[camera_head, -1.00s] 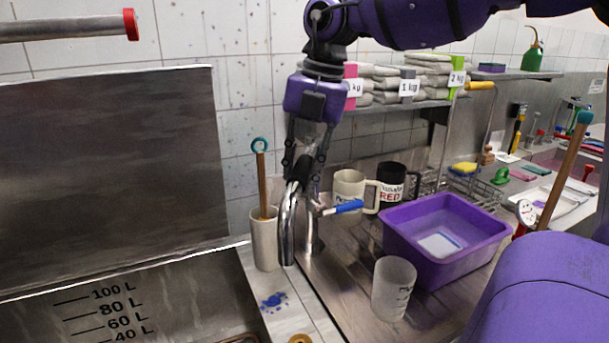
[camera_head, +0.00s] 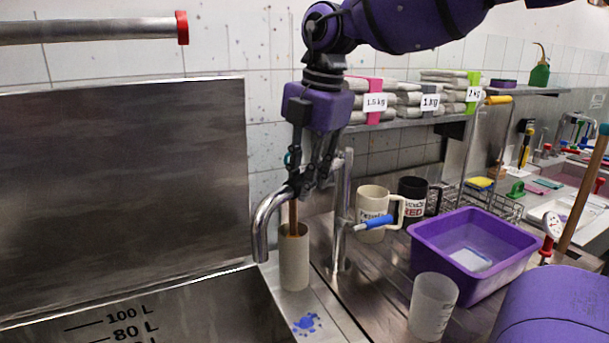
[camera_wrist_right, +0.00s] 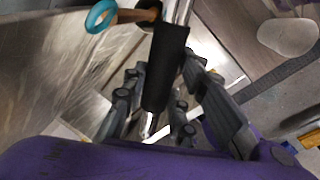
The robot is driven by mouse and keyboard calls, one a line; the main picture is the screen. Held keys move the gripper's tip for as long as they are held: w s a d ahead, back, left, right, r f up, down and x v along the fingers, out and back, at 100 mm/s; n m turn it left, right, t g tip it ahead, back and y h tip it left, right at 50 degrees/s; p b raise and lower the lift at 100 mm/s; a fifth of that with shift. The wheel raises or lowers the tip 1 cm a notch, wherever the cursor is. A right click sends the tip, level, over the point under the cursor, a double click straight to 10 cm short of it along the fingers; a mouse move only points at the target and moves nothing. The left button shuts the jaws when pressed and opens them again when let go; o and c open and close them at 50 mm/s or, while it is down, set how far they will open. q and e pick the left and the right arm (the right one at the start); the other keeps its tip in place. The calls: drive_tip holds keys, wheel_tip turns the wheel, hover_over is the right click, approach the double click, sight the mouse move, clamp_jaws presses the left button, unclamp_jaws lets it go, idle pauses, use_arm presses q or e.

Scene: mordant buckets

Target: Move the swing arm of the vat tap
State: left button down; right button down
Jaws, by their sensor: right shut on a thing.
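The vat tap has an upright metal column (camera_head: 342,215) with a blue-handled lever (camera_head: 375,223). Its chrome swing arm (camera_head: 263,222) reaches left from the column, and its downturned end hangs by the vat's right rim. My right gripper (camera_head: 303,187) comes from above and is shut on the swing arm. In the right wrist view the fingers (camera_wrist_right: 158,108) are on either side of the arm's black sleeve (camera_wrist_right: 167,70). The steel vat (camera_head: 215,310) with litre marks stands at lower left, its lid (camera_head: 120,190) raised. My left gripper is not in view.
A beige holder (camera_head: 294,262) with a wooden-handled tool stands just behind the swing arm. Mugs (camera_head: 372,205), a frosted beaker (camera_head: 433,305) and a purple tub (camera_head: 470,250) stand right of the column. A red-ended pipe (camera_head: 90,30) juts in at upper left.

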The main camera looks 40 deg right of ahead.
drive_tip(key=shift+w+r, duration=0.1)
drive_tip(key=c, duration=1.4)
unclamp_jaws()
drive_tip(key=shift+c, duration=0.2)
wheel_tip(320, 180, up, 12)
drive_tip(key=s, duration=0.2)
drive_tip(key=shift+s+d, duration=0.2)
drive_tip(key=shift+d, duration=0.05)
drive_tip(key=shift+f, duration=0.2)
